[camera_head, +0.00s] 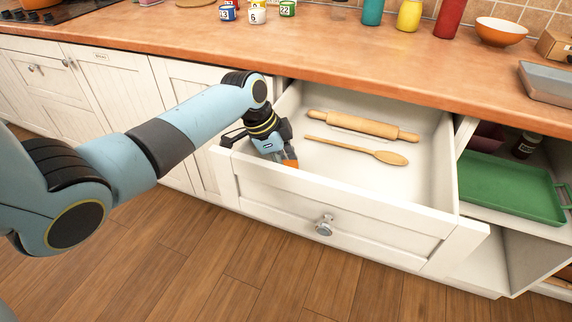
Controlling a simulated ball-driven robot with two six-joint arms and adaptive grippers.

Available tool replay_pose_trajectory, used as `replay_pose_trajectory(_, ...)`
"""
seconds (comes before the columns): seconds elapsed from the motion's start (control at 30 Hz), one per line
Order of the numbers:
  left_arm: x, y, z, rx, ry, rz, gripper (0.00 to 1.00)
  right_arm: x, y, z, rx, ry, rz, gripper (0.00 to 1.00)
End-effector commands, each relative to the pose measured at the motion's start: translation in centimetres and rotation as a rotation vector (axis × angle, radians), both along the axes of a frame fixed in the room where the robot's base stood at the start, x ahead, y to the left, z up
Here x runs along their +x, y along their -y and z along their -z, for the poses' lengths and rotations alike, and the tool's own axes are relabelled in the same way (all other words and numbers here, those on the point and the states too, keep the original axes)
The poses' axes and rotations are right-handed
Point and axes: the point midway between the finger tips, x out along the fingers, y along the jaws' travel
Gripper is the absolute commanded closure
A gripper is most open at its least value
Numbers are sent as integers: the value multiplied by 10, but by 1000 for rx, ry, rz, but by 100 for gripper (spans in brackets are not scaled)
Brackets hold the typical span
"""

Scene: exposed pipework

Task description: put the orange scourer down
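The orange scourer (290,163) shows as a small orange patch inside the open drawer, near its front left corner. My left gripper (283,157) points down into the drawer right at the scourer and covers most of it. The fingertips are largely hidden by the gripper's own body, so I cannot tell whether they still clasp the scourer or whether it rests on the drawer floor. My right gripper is not in view.
The white drawer (340,188) is pulled out and holds a rolling pin (362,126) and a wooden spoon (357,150); its floor is bare around them. A green tray (508,188) lies on the open shelf at right. The wooden counter (330,60) overhangs behind.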

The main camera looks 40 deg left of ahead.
Motion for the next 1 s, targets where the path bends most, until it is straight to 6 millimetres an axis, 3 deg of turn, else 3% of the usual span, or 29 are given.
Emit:
replay_pose_trajectory(0.27, -1, -2, -10, 1, 2, 0, 44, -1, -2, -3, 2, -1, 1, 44)
replay_pose_trajectory(0.7, -24, -25, -95, 3, 2, 1, 44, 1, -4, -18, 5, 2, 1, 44)
replay_pose_trajectory(1.0, -30, -29, -116, -1, 1, 0, 44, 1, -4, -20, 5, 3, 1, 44)
